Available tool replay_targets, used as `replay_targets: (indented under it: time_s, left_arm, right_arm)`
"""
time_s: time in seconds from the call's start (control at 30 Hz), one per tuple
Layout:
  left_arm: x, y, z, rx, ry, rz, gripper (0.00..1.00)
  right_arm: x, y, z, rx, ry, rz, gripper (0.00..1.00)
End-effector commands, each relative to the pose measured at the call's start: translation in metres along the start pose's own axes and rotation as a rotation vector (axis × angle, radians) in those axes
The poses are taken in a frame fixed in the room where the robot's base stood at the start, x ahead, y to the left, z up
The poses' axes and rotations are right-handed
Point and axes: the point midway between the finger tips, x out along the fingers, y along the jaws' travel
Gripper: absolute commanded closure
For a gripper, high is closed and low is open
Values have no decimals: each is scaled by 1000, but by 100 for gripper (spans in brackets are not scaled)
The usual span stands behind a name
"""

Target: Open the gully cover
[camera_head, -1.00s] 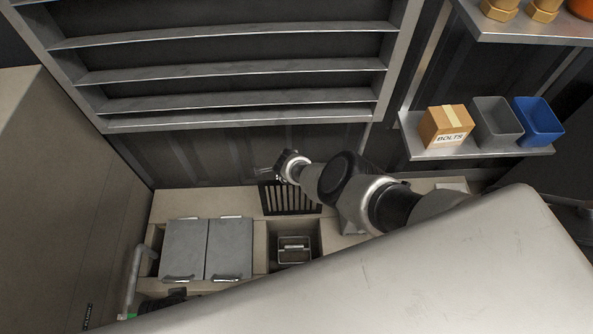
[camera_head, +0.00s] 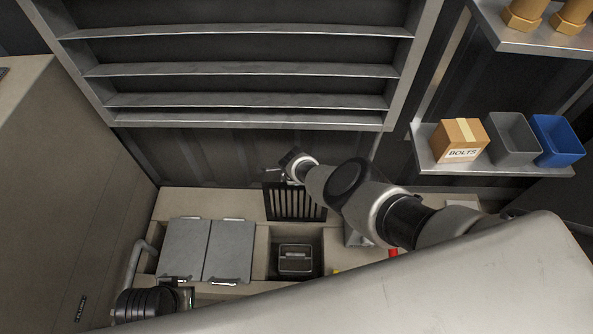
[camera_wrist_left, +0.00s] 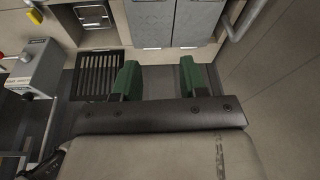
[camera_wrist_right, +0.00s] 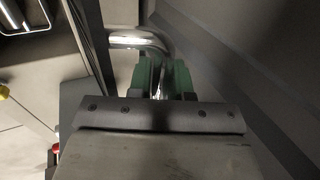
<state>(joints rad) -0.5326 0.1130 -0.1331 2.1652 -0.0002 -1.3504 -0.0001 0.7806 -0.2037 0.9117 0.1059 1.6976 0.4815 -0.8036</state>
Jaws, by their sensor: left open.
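Two grey hinged panels (camera_head: 205,250) lie closed side by side in the beige floor. Right of them is an open square pit (camera_head: 297,236) with a metal box inside. A black slatted grate (camera_head: 295,203) is behind the pit; I cannot tell which the task calls the gully cover. My left gripper (camera_wrist_left: 157,80) is open and empty, with the panels beyond its fingers. My right arm reaches to the grate's back left. In the right wrist view, my right gripper (camera_wrist_right: 161,78) is nearly closed around a bent chrome bar (camera_wrist_right: 138,40); its far end is hidden.
A beige cabinet (camera_head: 70,200) stands at the left, with a bent grey pipe (camera_head: 135,262) beside the panels. A metal rack (camera_head: 245,100) hangs above. The right shelf (camera_head: 490,163) holds a bolts box (camera_head: 460,140), a grey bin (camera_head: 513,138) and a blue bin (camera_head: 557,140).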

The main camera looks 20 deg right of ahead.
Motion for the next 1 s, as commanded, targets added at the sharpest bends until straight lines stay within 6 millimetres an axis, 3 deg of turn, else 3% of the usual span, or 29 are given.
replay_targets:
  time_s: [0.03,0.13,0.5,1.0]
  left_arm:
    - [0,0,0,0,0,0,57]
    - [0,0,0,0,0,0,57]
    - [-1,0,-2,0,7,0,57]
    - [85,4,35,9,-53,8,57]
  right_arm:
    - [0,-1,-2,1,3,-1,73]
    - [0,-1,-1,0,1,-1,58]
    - [-2,0,1,-4,-2,0,58]
    - [-24,-1,1,-4,-2,0,58]
